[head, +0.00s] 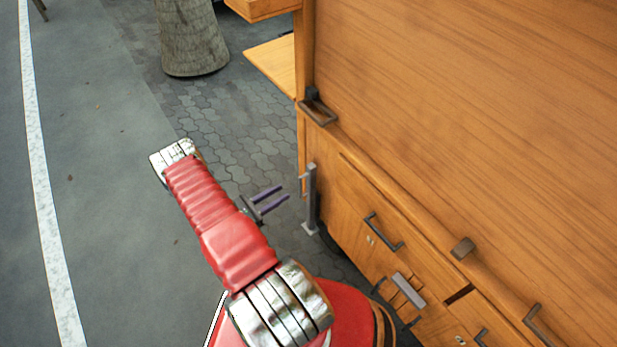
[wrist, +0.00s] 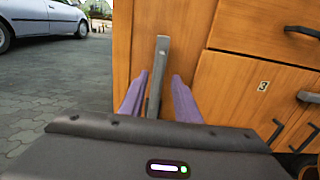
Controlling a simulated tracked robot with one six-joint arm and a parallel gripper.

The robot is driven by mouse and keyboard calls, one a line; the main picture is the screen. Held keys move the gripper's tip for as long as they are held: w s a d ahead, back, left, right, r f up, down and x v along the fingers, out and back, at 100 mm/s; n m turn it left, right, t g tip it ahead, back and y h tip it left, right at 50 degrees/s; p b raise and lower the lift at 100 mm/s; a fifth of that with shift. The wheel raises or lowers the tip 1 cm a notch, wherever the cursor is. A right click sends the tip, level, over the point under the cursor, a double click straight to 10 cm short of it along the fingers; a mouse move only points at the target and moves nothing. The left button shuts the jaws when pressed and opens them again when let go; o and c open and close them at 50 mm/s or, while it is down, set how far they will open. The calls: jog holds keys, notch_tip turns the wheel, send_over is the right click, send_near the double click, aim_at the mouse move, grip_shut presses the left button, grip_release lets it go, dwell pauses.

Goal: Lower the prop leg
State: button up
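The prop leg (head: 311,195) is a grey upright metal bar at the near left corner of the wooden cabinet cart (head: 480,120). It has a small foot plate at its lower end; whether the plate touches the ground I cannot tell. A short handle-like piece sticks out at its left. My gripper (head: 284,192) has two purple fingers, open and empty, pointing at the leg from the left with a gap. In the wrist view the leg (wrist: 161,55) stands between and beyond the open fingertips (wrist: 159,74); its lower part is hidden by my gripper body.
The cart's front has several drawers and handles, such as a dark drawer handle (head: 384,236), close right of my arm. A bracket handle (head: 317,108) juts out above the leg. A stone-like post (head: 190,38) stands behind. Pavement at left is free; a parked car (wrist: 42,20) is far off.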

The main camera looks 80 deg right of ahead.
aim_at(308, 177)
jog(key=shift+s+d, duration=0.1)
jog(key=x, duration=1.3)
jog(key=shift+s+d, duration=0.2)
jog(key=shift+s, duration=0.05)
jog(key=shift+c, duration=0.2)
grip_shut()
